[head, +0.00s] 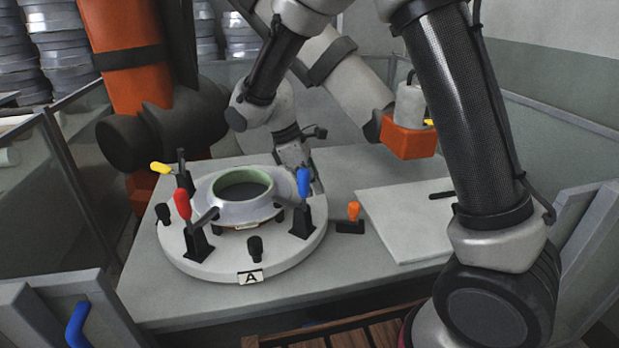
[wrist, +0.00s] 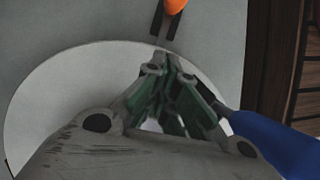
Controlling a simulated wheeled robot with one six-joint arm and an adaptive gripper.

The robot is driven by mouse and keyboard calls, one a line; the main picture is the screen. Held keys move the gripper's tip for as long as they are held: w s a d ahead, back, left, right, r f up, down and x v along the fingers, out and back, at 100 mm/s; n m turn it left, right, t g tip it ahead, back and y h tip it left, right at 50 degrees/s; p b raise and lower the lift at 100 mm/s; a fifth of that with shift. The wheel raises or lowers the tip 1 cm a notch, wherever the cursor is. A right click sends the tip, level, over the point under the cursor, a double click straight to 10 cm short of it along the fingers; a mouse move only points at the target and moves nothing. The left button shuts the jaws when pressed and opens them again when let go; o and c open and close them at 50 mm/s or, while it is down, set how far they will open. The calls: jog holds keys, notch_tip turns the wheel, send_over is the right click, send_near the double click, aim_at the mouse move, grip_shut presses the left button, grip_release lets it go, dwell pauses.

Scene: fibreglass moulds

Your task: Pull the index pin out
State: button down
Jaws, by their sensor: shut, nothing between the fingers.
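A round pale turntable (head: 190,264) marked "A" lies on the grey table and carries a ring-shaped mould (head: 226,211) with a green inner rim. An orange knob (head: 353,210) on a dark base sits on the table just right of the turntable; it also shows at the top of the wrist view (wrist: 174,6). Black knobs (head: 255,246) (head: 163,213) stand at the turntable's edge. I cannot tell for certain which is the index pin. My gripper (head: 312,178) is shut and empty over the turntable's far right side, close behind a blue-handled clamp (head: 304,184); its fingers (wrist: 172,78) are apart from the orange knob.
The blue clamp handle (wrist: 268,145) lies close right of my fingers in the wrist view. Red (head: 182,204) and yellow (head: 161,168) clamp handles rise at the left. A pale board (head: 405,215) lies right on the table. An orange block (head: 408,140) is behind it.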

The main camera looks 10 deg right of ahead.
aim_at(325, 213)
jog(key=x, duration=0.5)
jog(key=shift+s+d+f, duration=0.1)
jog(key=shift+d, duration=0.15)
jog(key=shift+s+d, duration=0.2)
jog(key=shift+d, duration=0.4)
jog(key=shift+s+d, duration=0.15)
jog(key=shift+d, duration=0.4)
jog(key=shift+s+d, duration=0.2)
jog(key=shift+d, duration=0.3)
jog(key=shift+s+d, duration=0.25)
jog(key=shift+d, duration=0.5)
jog(key=shift+s+d, duration=0.25)
jog(key=shift+d, duration=0.45)
jog(key=shift+a, duration=0.1)
